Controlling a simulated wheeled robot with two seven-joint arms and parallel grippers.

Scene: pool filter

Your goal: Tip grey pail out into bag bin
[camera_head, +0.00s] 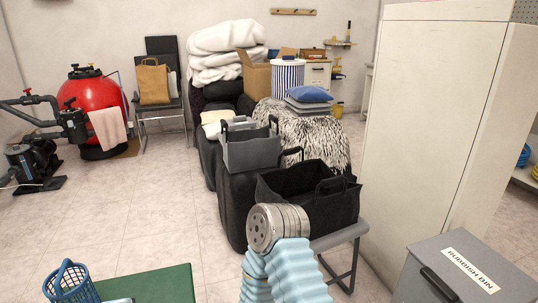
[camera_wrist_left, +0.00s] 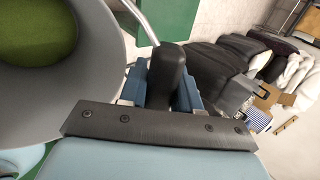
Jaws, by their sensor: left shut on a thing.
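In the left wrist view, my left gripper (camera_wrist_left: 168,85) is shut on a black handle grip (camera_wrist_left: 167,70) on a thin metal bail. The grey pail (camera_wrist_left: 95,110) fills the left of that view, cut off by its edge, with something green (camera_wrist_left: 40,32) inside. I cannot tell how far it is tilted. A black open-topped bag with handles (camera_head: 335,205) stands near the middle of the head view; I cannot tell whether it is the bag bin. The pail and both grippers are out of the head view. One of my arm links hides part of the area below the bag.
A grey box labelled "RUBBISH BIN" (camera_head: 455,275) stands at the lower right, before a tall white cabinet (camera_head: 430,130). A grey bag (camera_head: 252,150) stands behind the black bag. A blue basket (camera_head: 70,283) is by a green surface (camera_head: 165,285). Floor at left centre is clear.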

